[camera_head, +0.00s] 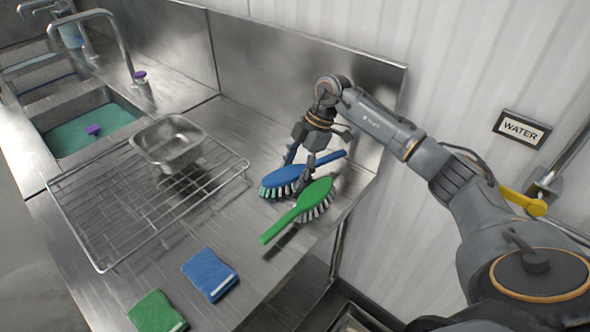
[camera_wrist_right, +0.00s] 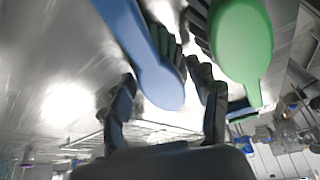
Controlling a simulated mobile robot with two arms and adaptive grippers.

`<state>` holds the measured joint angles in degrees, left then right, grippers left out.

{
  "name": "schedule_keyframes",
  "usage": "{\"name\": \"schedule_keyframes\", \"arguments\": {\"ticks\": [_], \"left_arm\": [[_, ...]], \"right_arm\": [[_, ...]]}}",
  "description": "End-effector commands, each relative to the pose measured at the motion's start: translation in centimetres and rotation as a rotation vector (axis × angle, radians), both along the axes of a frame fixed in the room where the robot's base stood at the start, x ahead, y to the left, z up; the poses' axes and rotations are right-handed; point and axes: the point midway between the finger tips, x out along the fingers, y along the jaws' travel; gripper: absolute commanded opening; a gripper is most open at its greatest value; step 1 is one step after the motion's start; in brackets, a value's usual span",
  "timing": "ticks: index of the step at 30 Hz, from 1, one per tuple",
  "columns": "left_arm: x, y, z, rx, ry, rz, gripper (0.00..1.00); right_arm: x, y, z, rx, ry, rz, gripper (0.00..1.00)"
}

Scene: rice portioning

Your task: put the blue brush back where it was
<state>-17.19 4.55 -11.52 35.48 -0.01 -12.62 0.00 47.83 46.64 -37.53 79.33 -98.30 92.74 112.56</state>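The blue brush (camera_head: 285,177) lies on the steel counter near the back wall panel, bristles down, its handle pointing right. In the right wrist view the blue brush (camera_wrist_right: 140,45) reaches in between the fingers, with space visible on both sides. My right gripper (camera_head: 301,168) is over the brush in the head view and partly hides it. In the wrist view the gripper's fingers (camera_wrist_right: 163,85) are spread apart. The green brush (camera_head: 308,201) lies right in front of the blue one; it also shows in the wrist view (camera_wrist_right: 243,42). My left gripper is not in view.
A wire rack (camera_head: 110,213) holds a metal pan (camera_head: 167,143) left of the brushes. A blue sponge (camera_head: 210,273) and a green sponge (camera_head: 156,312) lie at the front. Sinks (camera_head: 90,125) are at the far left. The counter's right edge is close to the brushes.

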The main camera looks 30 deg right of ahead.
Motion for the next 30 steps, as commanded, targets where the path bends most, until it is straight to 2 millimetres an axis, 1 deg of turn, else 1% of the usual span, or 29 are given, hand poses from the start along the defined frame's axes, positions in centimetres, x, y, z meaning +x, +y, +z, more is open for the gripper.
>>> {"name": "schedule_keyframes", "arguments": {"ticks": [5, 8, 11, 18, 21, 25, 30], "left_arm": [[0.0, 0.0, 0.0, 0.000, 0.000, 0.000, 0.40], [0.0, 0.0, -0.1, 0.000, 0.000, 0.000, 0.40], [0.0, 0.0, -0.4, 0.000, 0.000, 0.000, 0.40], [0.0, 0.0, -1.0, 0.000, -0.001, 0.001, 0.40], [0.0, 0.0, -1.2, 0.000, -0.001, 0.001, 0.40], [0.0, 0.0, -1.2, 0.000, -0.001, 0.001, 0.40], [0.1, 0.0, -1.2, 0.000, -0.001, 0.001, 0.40]], "right_arm": [[0.0, 0.0, 0.0, 0.000, 0.000, 0.000, 0.60], [0.1, -0.1, 0.4, 0.000, -0.002, -0.001, 0.60], [0.1, -0.7, 1.5, -0.001, -0.004, -0.001, 0.60], [0.0, -2.3, 5.2, 0.001, -0.004, -0.002, 0.60], [-0.1, -2.8, 6.2, -0.001, -0.001, -0.002, 0.60], [-0.1, -3.1, 6.9, 0.000, -0.001, 0.000, 0.60], [-0.1, -3.1, 7.0, 0.001, 0.000, 0.000, 0.60]]}}
